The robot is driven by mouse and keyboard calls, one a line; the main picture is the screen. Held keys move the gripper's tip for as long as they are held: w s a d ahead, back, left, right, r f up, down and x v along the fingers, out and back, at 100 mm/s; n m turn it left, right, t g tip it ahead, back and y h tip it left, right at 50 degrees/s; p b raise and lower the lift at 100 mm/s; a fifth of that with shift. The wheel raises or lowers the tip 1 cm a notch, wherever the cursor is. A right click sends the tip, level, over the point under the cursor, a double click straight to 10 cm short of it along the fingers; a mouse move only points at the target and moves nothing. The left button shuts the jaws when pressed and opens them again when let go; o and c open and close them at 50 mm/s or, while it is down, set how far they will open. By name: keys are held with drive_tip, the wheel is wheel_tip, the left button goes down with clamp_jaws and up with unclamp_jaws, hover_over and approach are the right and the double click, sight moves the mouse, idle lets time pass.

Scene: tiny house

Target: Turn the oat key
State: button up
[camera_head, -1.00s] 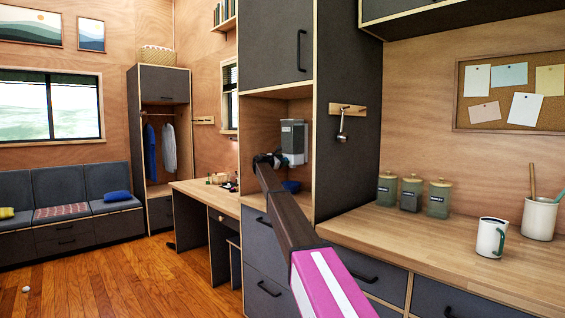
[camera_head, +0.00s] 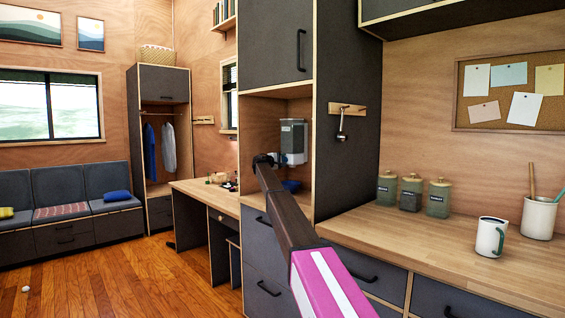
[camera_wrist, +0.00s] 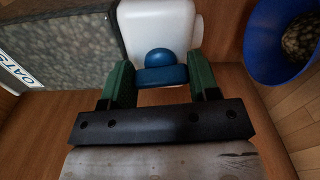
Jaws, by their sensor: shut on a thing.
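The oat dispenser (camera_head: 293,137) hangs in the nook of the tall dark cabinet. In the wrist view its clear grey container (camera_wrist: 75,45) carries an OATS label, and its white body (camera_wrist: 158,22) is at the top middle. The blue oat key (camera_wrist: 162,76), a bar with a round knob, sits on the white body between the green fingers. My gripper (camera_wrist: 162,84) is shut on the bar, with a finger at each end. In the head view my gripper (camera_head: 266,160) is at the dispenser's front, and the key is hidden there.
A blue bowl (camera_wrist: 258,70) holding small brownish pieces stands below the dispenser; it also shows in the head view (camera_head: 290,186).

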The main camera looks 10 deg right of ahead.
drive_tip(key=m, duration=0.5)
drive_tip(key=shift+f+m, duration=0.15)
drive_tip(key=shift+m, duration=0.15)
drive_tip(key=m, duration=0.9)
drive_tip(key=shift+a+f, duration=0.1)
drive_tip(key=shift+m, duration=2.3)
drive_tip(key=o, duration=0.9)
drive_tip(key=shift+w, duration=0.1)
drive_tip(key=shift+a, duration=0.15)
